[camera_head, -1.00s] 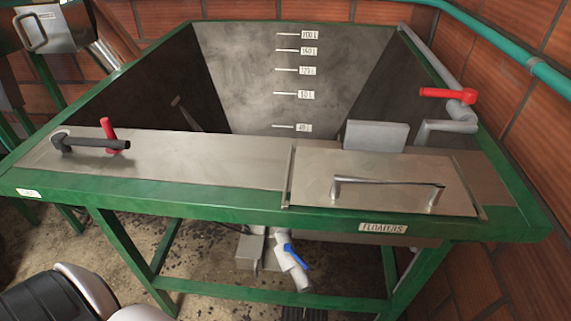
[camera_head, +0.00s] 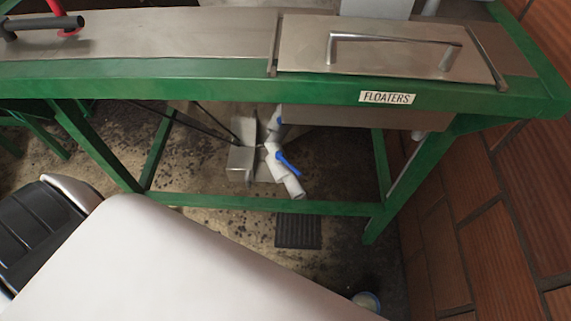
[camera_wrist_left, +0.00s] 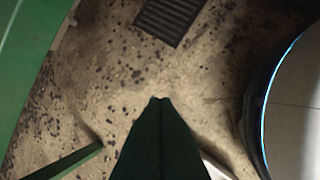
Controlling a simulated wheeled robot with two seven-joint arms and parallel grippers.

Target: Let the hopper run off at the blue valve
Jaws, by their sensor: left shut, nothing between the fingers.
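The blue valve handle (camera_head: 289,163) sits on a white pipe (camera_head: 276,160) under the hopper frame in the head view. The handle slants down to the right, roughly along the pipe, whose open end points down toward the floor. No liquid shows coming from it. The hopper's steel top and green frame (camera_head: 230,88) cross the upper head view; its basin is out of view. My left gripper (camera_wrist_left: 160,100) shows in the left wrist view, shut and empty, above the dirty floor and apart from the valve. My right gripper is in no view.
A dark floor grate (camera_head: 298,231) lies below the pipe's end; it also shows in the left wrist view (camera_wrist_left: 171,20). A green lower crossbar (camera_head: 240,203) runs in front of the pipe. A brick wall (camera_head: 480,220) stands at the right.

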